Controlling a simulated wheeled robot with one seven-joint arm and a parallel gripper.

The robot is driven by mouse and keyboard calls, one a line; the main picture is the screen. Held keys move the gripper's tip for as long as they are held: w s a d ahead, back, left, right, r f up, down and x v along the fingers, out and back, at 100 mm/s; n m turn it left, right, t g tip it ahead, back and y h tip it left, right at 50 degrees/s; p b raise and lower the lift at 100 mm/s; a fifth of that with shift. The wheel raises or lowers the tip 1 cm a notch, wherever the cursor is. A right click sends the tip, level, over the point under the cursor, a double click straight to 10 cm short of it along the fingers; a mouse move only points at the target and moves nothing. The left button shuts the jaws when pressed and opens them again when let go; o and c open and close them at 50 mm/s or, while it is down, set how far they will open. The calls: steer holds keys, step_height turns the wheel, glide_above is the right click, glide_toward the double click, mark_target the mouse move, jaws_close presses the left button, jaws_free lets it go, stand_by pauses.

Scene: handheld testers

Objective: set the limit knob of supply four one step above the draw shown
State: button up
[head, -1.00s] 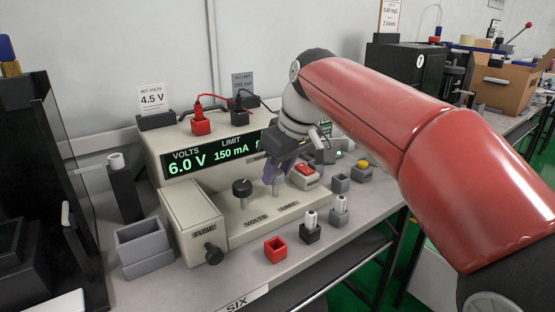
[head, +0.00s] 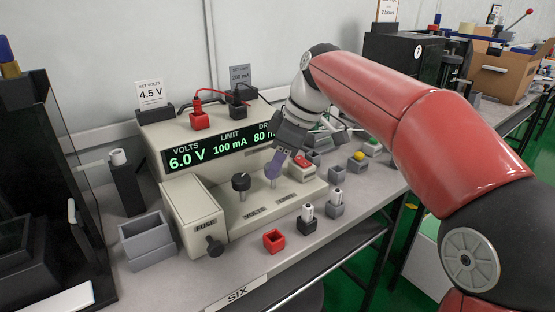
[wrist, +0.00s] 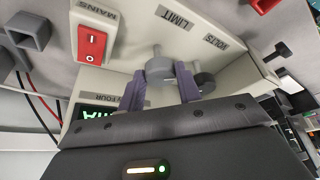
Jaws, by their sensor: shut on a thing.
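The supply (head: 270,208) is a beige unit on the bench; a label in the wrist view reads FOUR. Its display (head: 215,148) shows 6.0 V, LIMIT 100 mA and a draw of 80 mA, partly hidden by my arm. My gripper (head: 274,168) points down with purple fingers shut on the limit knob (head: 272,183). In the wrist view the grey limit knob (wrist: 158,58) lies between the fingers, near the LIMIT label. The dark volts knob (head: 241,184) stands just left of it, apart from the fingers.
The red mains switch (head: 302,162) is close right of my gripper. A fuse box (head: 190,210) stands left. Cards read SET VOLTS 4.5 V (head: 151,95) and, in grey, 200 mA (head: 240,75).

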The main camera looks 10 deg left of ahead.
stand_by(0.3)
steer(key=o, duration=1)
steer(key=shift+r, duration=0.1)
steer(key=v, duration=0.7)
steer(key=shift+r, duration=0.3)
steer(key=shift+d, duration=0.15)
